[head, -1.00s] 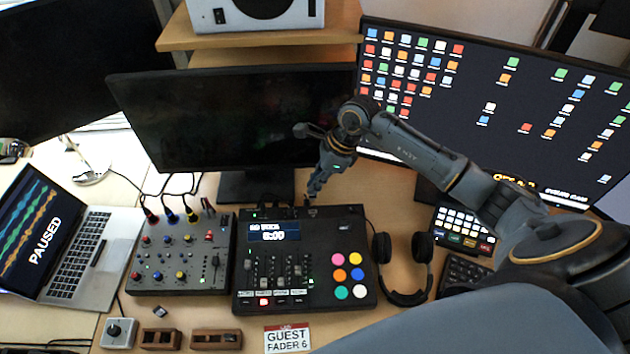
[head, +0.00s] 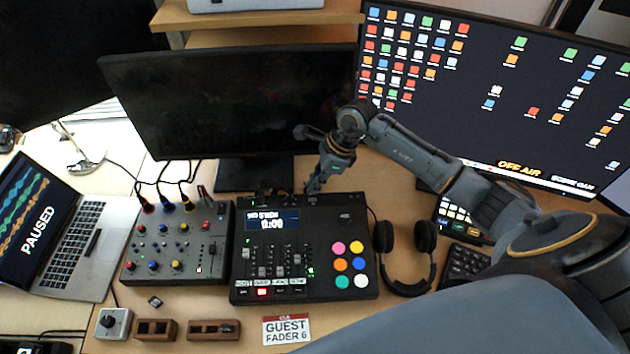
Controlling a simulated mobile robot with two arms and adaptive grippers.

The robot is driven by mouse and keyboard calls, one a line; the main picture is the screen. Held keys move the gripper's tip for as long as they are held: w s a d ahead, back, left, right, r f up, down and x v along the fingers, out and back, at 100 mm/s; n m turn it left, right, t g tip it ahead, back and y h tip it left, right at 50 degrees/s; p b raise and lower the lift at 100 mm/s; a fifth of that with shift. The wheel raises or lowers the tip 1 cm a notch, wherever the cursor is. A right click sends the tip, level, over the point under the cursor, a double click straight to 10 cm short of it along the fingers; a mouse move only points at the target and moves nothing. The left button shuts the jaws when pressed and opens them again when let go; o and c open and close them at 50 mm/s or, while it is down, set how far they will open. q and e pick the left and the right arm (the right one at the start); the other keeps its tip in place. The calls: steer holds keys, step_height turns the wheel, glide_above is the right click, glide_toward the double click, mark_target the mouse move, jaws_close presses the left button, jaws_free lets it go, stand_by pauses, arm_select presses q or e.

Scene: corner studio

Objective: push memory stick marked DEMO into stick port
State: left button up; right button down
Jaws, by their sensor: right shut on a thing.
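My right gripper (head: 314,184) reaches down from the right to the back edge of the black audio console (head: 325,220). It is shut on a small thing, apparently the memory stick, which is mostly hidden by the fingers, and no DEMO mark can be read. The stick port is not clearly visible; the fingertips are close to the console's rear edge, and I cannot tell whether the stick touches it. The console's display (head: 272,220) reads 0:00 under a line of small blurred text. My left gripper is not in view.
A small mixer (head: 178,245) with plugged cables stands left of the console, headphones (head: 405,258) right of it. A dark monitor (head: 235,105) stands behind.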

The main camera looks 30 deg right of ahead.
steer(key=shift+b, duration=0.7)
stand_by(1.7)
steer(key=shift+f+b, duration=0.65)
steer(key=c, duration=1.4)
jaws_free()
steer(key=v, duration=1.2)
steer(key=shift+s, duration=0.1)
